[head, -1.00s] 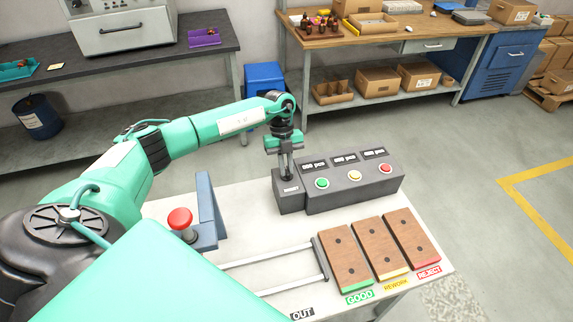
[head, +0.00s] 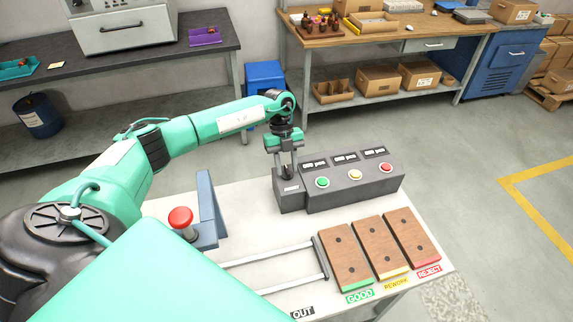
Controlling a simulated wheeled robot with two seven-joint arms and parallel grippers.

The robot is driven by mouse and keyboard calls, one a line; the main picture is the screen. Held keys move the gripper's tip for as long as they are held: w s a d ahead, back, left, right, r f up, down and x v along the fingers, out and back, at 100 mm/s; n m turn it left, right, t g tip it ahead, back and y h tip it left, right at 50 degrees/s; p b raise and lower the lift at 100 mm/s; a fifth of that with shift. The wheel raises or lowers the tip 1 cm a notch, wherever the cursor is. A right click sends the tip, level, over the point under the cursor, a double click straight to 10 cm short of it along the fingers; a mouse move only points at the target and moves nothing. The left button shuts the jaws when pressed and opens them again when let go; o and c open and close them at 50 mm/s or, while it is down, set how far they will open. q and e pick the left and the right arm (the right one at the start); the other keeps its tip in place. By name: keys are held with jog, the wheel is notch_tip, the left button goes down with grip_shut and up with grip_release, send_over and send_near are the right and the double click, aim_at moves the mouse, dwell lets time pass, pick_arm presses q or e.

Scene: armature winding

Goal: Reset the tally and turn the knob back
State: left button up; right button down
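My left gripper (head: 287,173) points down just over the top of this smaller box. Its fingers stand apart, around or beside a dark knob that is mostly hidden and too small to make out clearly. My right gripper is not in view.
A red push button (head: 181,219) stands beside a blue-grey upright plate (head: 207,205) at the left. A rail frame (head: 280,257) leads to three wooden plates (head: 345,258) marked GOOD, REWORK and REJECT. The table strip before the counter box is clear.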

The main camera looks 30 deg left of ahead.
pick_arm(q)
jog(key=b+v, duration=0.3)
jog(key=v, duration=1)
jog(key=shift+a+r+b, duration=0.15)
jog(key=shift+r+b, duration=0.15)
jog(key=shift+b, duration=0.1)
jog(key=shift+w, duration=0.1)
